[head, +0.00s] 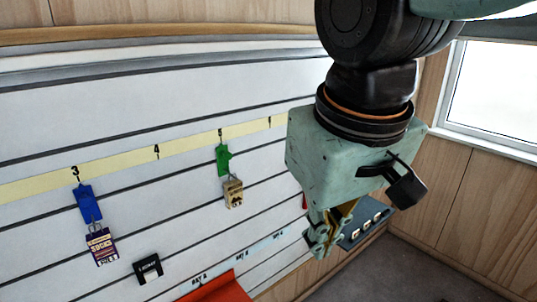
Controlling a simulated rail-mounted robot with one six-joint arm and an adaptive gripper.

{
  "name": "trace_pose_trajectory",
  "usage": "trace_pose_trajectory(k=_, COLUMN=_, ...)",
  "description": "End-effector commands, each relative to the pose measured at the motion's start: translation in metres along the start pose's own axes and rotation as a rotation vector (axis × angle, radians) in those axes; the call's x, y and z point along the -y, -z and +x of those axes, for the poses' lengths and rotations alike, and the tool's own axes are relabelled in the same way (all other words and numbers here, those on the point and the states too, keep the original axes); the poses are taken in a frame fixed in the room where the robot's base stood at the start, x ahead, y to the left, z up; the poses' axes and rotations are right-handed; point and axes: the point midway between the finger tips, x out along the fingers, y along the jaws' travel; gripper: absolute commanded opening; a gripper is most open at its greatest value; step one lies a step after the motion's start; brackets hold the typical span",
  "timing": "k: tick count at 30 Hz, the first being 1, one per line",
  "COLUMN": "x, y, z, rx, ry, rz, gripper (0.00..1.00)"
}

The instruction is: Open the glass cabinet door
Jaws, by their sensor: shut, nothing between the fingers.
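I see no glass cabinet door in the head view. My gripper (320,250) hangs from my pale green wrist at the right of the picture, pointing down. Its fingers are shut with nothing held. It is in front of the lower right part of the slatted wall board (120,112), and I cannot tell how far apart they are. My arm hides part of the board and the wall behind it.
A blue hook (86,203) carries a purple pack (101,246); a green hook (223,159) carries a tan pack (233,194). A black label holder (147,268), an orange panel (222,290) and a dark shelf with pale items (365,228) sit lower. A window (492,85) is right.

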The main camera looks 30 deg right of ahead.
Motion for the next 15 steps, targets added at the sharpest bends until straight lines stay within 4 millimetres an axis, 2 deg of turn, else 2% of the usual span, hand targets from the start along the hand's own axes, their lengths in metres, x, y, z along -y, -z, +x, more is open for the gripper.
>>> trace_pose_trajectory(k=15, x=-0.065, y=0.041, z=0.015, rx=0.141, ry=-0.175, rz=0.045, gripper=0.0)
